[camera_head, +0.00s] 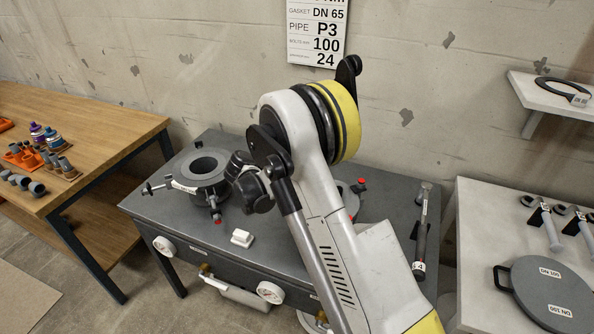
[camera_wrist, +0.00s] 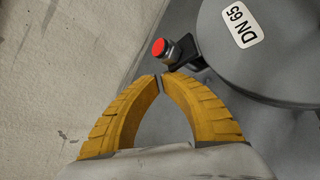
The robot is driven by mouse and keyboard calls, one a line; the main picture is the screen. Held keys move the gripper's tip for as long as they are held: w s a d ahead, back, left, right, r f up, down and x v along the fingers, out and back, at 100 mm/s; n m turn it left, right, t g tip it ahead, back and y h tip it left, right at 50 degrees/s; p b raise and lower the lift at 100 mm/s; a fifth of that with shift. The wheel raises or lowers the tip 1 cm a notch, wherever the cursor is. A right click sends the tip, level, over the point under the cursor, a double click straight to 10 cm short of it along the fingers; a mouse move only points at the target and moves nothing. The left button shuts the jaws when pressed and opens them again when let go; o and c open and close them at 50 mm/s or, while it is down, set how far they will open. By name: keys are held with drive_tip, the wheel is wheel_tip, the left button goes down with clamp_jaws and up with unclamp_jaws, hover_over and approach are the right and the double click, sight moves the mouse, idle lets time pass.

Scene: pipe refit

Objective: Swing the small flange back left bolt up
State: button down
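The small flange is a grey disc (camera_wrist: 265,55) with a "DN 65" label at the upper right of the wrist view. A swing bolt (camera_wrist: 172,52) with a red end and a metal nut sits at its edge; which bolt it is and whether it is swung up I cannot tell. The yellow fingertips of my gripper (camera_wrist: 160,76) meet just below this bolt, with nothing visible between them. Whether they touch the bolt's bracket is unclear. In the head view my arm hides most of the small flange (camera_head: 344,190); a red bolt end (camera_head: 361,181) shows beside it.
A larger open flange (camera_head: 203,166) with bolts sticking out stands left on the grey bench (camera_head: 140,203). A white block (camera_head: 242,238) lies at its front and a tool (camera_head: 421,235) at its right. A side table (camera_head: 480,190) carries a DN 100 disc (camera_head: 548,300).

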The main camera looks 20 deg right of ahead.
drive_tip(key=shift+s+r, duration=0.35)
drive_tip(key=shift+s, duration=0.35)
drive_tip(key=shift+s+d+r, duration=0.1)
drive_tip(key=shift+s, duration=0.1)
drive_tip(key=shift+s, duration=0.1)
